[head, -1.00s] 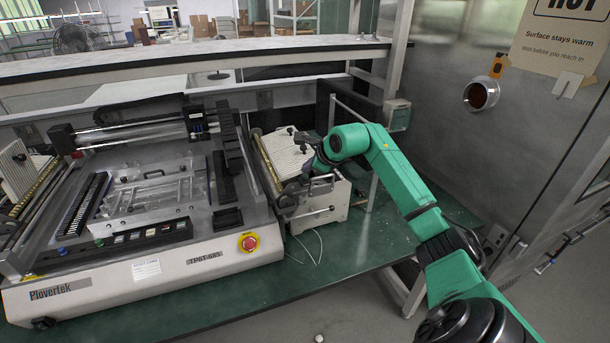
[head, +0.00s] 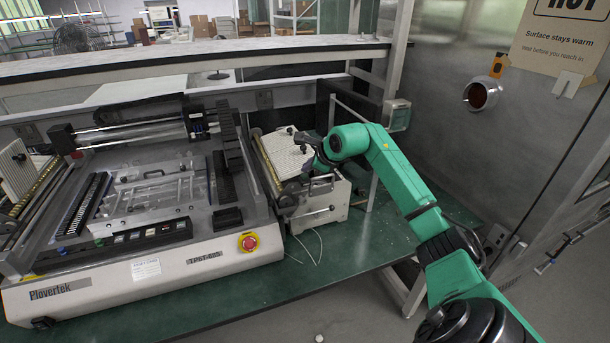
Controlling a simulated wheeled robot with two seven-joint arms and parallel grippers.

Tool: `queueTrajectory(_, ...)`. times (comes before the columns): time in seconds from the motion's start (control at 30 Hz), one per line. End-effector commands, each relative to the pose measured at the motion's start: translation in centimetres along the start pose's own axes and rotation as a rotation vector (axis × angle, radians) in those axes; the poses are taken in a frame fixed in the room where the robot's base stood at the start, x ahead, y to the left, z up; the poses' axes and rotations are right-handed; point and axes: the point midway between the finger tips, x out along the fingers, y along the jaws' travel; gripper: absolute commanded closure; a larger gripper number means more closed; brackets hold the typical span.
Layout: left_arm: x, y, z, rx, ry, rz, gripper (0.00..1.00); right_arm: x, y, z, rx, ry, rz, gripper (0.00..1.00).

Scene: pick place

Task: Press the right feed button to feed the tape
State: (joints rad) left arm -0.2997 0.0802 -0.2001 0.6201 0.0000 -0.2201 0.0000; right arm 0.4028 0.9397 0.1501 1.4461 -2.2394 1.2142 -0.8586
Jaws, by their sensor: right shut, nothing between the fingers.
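The white tape feeder unit (head: 318,212) stands on the green table, to the right of the Plovertek machine (head: 150,258). A ribbed white top and a brass-coloured roll (head: 266,160) show on its left part. My right gripper (head: 293,192) is at the front of the feeder's upper side, pointing down and left. It is shut with nothing in it. The right feed button is too small or hidden by the gripper to make out, so I cannot tell whether the fingers touch it. My left gripper is not in view.
A red emergency stop (head: 248,242) sits on the machine's front right corner. The green table (head: 360,250) is clear in front of the feeder, apart from thin white wires. A metal wall (head: 440,110) rises at the right.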

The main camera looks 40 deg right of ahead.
Motion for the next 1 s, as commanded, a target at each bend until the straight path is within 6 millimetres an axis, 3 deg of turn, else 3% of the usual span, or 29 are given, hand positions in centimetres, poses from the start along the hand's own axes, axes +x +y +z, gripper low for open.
queueTrajectory(0.17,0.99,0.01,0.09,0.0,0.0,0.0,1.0,0.67,0.5,-0.51,0.0,0.001,0.0,1.0)
queueTrajectory(1.0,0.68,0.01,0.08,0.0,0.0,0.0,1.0,0.33,0.21,-0.27,-0.001,0.001,-0.001,1.0)
